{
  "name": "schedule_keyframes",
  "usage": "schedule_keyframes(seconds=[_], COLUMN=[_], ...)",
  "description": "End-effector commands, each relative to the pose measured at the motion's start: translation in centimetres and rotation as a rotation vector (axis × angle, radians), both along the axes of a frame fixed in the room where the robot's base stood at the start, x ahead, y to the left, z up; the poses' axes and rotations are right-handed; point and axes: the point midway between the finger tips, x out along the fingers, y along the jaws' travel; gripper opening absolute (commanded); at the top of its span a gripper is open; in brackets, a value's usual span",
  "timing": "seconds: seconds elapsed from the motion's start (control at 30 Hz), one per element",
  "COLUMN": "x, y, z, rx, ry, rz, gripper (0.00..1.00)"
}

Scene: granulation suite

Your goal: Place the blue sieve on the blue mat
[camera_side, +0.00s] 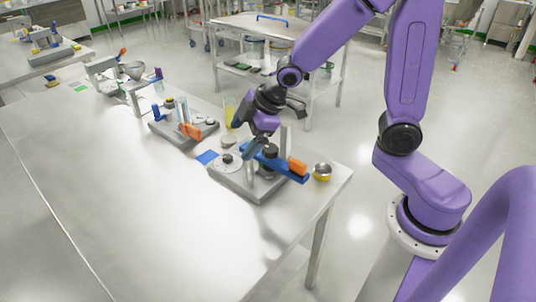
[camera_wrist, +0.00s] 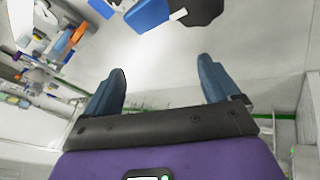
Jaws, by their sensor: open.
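The blue mat (camera_side: 207,157) is a small flat square on the steel table, left of my gripper in the side view. My gripper (camera_side: 257,150) is low over the near grey device, jaws open. The wrist view shows its two blue-grey fingers spread apart, with nothing held between them (camera_wrist: 161,86). I cannot make out the blue sieve for certain; it may be hidden by my gripper or the device. A blue part (camera_wrist: 147,14) beside a dark piece shows at the top of the wrist view, beyond the fingers; I cannot tell what it is.
The near grey device (camera_side: 240,187) carries a long blue bar (camera_side: 275,162) with an orange end. A small metal bowl with yellow (camera_side: 322,171) stands at the table's right corner. A second device (camera_side: 184,130) stands farther back. The table's left and front are clear.

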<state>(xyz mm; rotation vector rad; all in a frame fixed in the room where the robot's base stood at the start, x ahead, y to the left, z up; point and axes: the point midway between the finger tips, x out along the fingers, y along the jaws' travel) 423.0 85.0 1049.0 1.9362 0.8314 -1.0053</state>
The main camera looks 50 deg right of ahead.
Motion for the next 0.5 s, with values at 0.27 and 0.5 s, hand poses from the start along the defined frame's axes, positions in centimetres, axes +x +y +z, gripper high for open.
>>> schedule_keyframes(seconds=[0.27, 0.5], x=[6.7, 10.6], y=[-2.4, -7.4], z=[-0.6, -1.0], rx=[-0.017, -0.095], ry=[-0.16, -0.272], rz=[0.007, 0.021], gripper=[0.89, 0.89])
